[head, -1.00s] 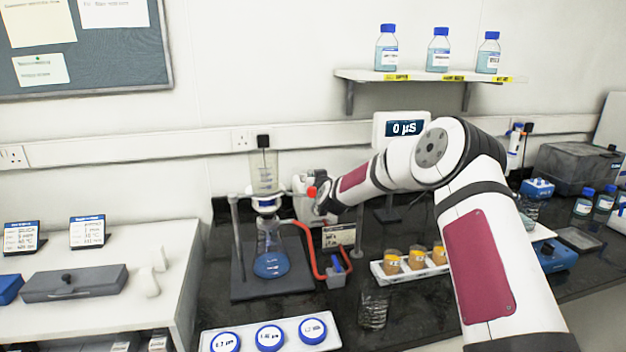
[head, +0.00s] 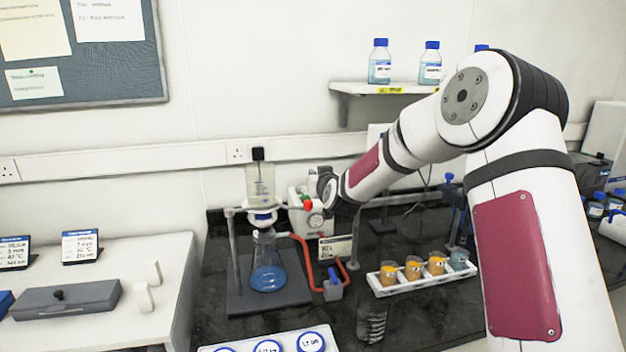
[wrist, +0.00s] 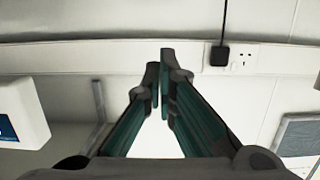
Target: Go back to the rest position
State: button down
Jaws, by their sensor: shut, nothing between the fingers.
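My arm rises at the right of the head view, bends at a high elbow and reaches left to its wrist in front of the pale unit behind the bench. The gripper itself is hard to make out there. In the wrist view, my gripper (wrist: 163,72) has its two dark green fingers together at the tips, with nothing between them. The fingers point toward the white wall and its trunking. No held object shows.
A filter flask (head: 268,265) with blue liquid and a funnel (head: 260,185) stands on the bench left of my wrist. A rack (head: 425,281) of small cups sits below my forearm. Bottles stand on a wall shelf (head: 365,87). A wall socket (wrist: 243,58) shows in the wrist view.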

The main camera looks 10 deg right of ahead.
dwell(0.3)
jog(key=s+a+r+n+g, duration=0.1)
jog(key=s+a+r+g, duration=0.15)
jog(key=s, duration=0.55)
jog(key=s+a+r+g, duration=0.1)
jog(key=s+r, duration=0.2)
jog(key=s, duration=0.5)
jog(key=s+a+r+n+g, duration=0.1)
jog(key=s+r+g, duration=0.15)
jog(key=s, duration=0.55)
jog(key=s+d+f+m+g, duration=0.1)
jog(key=s+f+g, duration=0.1)
jog(key=s, duration=1.3)
jog(key=s+d+f+m+g, duration=0.1)
jog(key=s+d+f+g, duration=0.1)
jog(key=s, duration=1.3)
jog(key=shift+s+f+g, duration=0.25)
jog(key=shift+f+g, duration=0.2)
jog(key=shift+g, duration=0.05)
